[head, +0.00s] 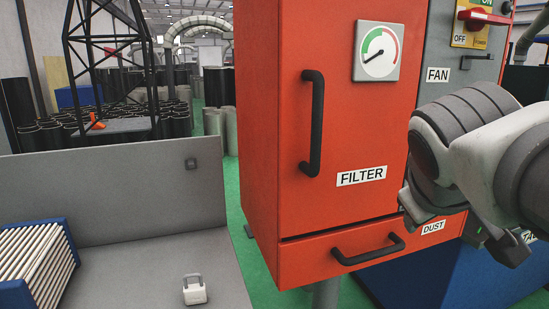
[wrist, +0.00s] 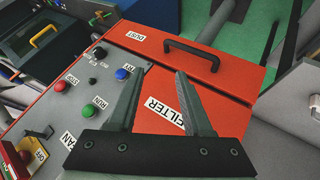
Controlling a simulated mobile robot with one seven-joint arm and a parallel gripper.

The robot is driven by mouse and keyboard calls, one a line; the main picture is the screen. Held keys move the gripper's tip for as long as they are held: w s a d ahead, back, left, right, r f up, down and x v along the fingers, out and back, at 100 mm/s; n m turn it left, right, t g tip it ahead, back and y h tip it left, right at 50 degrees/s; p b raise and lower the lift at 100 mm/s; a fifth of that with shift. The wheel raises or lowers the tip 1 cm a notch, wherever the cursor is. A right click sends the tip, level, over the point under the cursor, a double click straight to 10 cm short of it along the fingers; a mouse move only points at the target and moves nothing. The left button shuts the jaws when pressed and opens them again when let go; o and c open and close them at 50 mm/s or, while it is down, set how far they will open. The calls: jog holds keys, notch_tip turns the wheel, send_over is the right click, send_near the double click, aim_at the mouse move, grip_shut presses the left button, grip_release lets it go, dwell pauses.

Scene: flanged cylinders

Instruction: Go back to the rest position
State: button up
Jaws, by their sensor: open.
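My gripper (wrist: 158,73) is open, its two grey fingers apart with nothing between them in the wrist view. The orange-red cabinet (wrist: 185,95) lies beyond the fingers, with its FILTER label partly between and behind them. In the head view my arm (head: 475,150) reaches in from the right, in front of the cabinet's grey fan panel; the fingers are mostly hidden there. The FILTER door (head: 260,120) and the DUST drawer (head: 335,250) below it both look shut, each with a black handle. I cannot tell whether the fingers touch the cabinet.
A grey panel with a red button (wrist: 61,87), a green button (wrist: 90,109) and a blue button (wrist: 122,73) lies left of the fingers. A blue-framed pleated filter (head: 70,250) and a small white padlock-like object (head: 194,290) are at lower left. Green floor shows behind.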

jog(key=s+a+f+m+g+y+p, duration=0.1)
jog(key=s+a+f+m+y, duration=0.1)
jog(key=s+a+f, duration=0.35)
jog(key=s+a+f+m+g+y, duration=0.1)
jog(key=s+a+f+y, duration=0.2)
jog(key=f, duration=0.5)
notch_tip(320, 180, up, 22)
jog(key=p, duration=2.1)
jog(key=shift+w+d, duration=0.25)
jog(key=shift+w, duration=0.05)
